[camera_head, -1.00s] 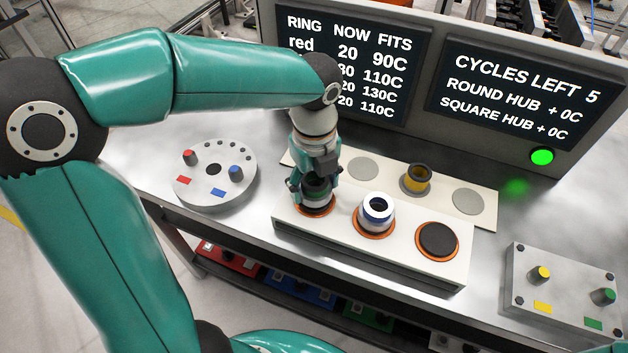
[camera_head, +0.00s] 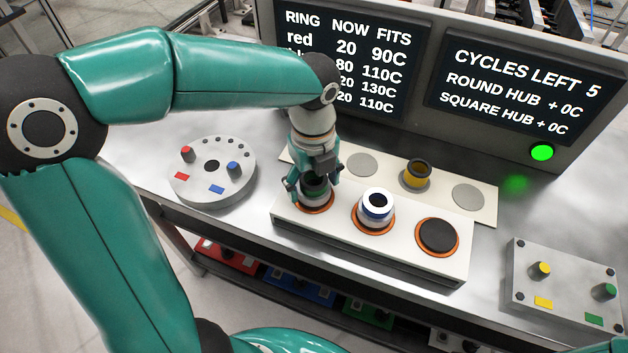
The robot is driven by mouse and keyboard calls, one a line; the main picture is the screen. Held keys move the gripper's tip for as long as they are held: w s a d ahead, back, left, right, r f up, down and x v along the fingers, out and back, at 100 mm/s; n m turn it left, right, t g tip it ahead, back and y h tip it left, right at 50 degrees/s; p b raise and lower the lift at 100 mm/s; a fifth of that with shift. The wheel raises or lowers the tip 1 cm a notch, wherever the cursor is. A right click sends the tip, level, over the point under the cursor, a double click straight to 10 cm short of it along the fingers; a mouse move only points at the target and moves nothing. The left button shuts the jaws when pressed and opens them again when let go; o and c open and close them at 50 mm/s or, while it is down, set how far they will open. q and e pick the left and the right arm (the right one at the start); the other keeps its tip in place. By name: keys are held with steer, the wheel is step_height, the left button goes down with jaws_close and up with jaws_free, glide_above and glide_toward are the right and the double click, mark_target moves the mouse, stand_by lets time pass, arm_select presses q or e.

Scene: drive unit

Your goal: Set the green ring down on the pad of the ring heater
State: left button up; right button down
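The white ring heater (camera_head: 345,228) stands at the front middle of the bench, with several round orange-edged pads along its top. My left gripper (camera_head: 314,192) points down over its left pad (camera_head: 316,209). A dark ring with a green band (camera_head: 313,186) is between its fingers, low at that pad. The fingers partly cover the ring, so I cannot tell whether they press on it or whether it rests fully on the pad. A white-and-blue ring (camera_head: 377,206) sits on the middle pad. The right pad (camera_head: 437,236) has a dark top and no ring. My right gripper is out of view.
Behind the heater, a pale plate (camera_head: 440,198) carries a yellow ring (camera_head: 417,175) and bare grey discs. A round grey fixture (camera_head: 212,172) with red and blue pegs is left. A square fixture (camera_head: 561,287) with yellow and green pegs is right. Display screens (camera_head: 520,90) stand behind.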

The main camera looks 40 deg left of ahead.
arm_select(q)
steer(key=shift+o, duration=1)
step_height(320, 180, up, 12)
step_height(320, 180, up, 8)
steer(key=p, duration=0.8)
